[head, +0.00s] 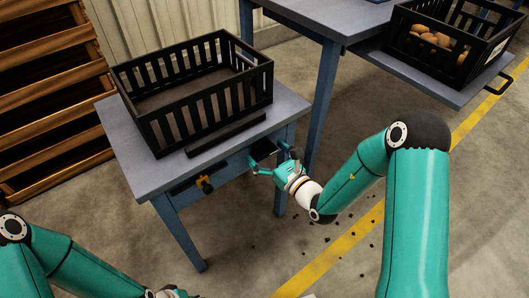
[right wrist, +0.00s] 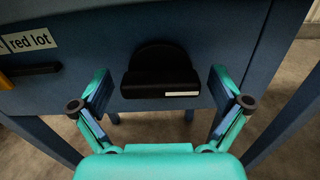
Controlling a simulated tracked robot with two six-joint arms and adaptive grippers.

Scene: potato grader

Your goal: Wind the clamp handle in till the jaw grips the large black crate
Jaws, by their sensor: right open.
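The large black crate (head: 190,117) stands empty and upright on the blue table (head: 130,150). A black bar (head: 226,136), seemingly the clamp jaw, lies along its near long side; I cannot tell whether they touch. A black part with a rounded back and a flat front bar, apparently the clamp handle (right wrist: 160,78), sits on the table's front face in the right wrist view. My right gripper (head: 270,163) is open, its fingers spread either side of that part (right wrist: 160,100), with nothing held. My left gripper (head: 170,293) is only partly in view at the bottom edge.
An orange-and-black knob (head: 204,184) sticks out of the table front, left of my right gripper. Wooden crates (head: 50,90) stand at left. A second black crate (head: 425,65) holds potatoes at upper right.

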